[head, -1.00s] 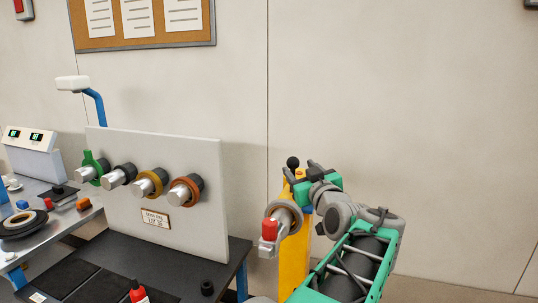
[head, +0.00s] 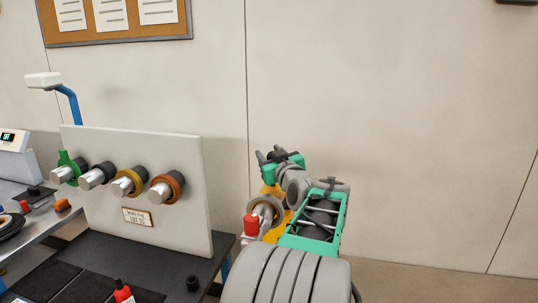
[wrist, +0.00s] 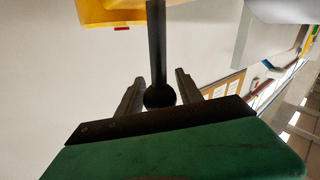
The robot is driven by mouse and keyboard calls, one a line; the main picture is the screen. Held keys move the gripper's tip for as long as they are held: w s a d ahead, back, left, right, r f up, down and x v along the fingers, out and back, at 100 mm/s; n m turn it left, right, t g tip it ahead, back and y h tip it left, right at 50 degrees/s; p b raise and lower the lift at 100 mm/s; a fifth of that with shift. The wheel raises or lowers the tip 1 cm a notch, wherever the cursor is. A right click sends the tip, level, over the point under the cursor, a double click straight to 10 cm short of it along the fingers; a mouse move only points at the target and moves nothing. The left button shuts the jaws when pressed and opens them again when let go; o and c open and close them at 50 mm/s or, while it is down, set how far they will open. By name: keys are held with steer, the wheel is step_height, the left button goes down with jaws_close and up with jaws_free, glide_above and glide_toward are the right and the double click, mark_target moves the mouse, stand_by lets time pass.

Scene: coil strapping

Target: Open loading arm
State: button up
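The loading machine shows as a yellow post (head: 269,190) with a grey spindle ring and a red-tipped end (head: 250,225), right of the workbench. In the wrist view its yellow body (wrist: 115,12) is at the top, with a dark lever rod (wrist: 157,45) ending in a black ball knob (wrist: 159,96). My gripper (wrist: 160,88) is open, with one finger on each side of the knob and visible gaps between. In the head view my gripper (head: 269,156) is at the top of the post and the knob is hidden.
A grey panel (head: 130,215) with several coil-holding spindles stands on a dark bench (head: 185,265) to the left. A red bottle (head: 122,292) and a small black cup (head: 192,284) are on the bench. The wall (head: 400,120) behind is bare on the right.

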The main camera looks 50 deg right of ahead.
jaws_close()
steer(key=shift+f, duration=0.1)
stand_by(1.0)
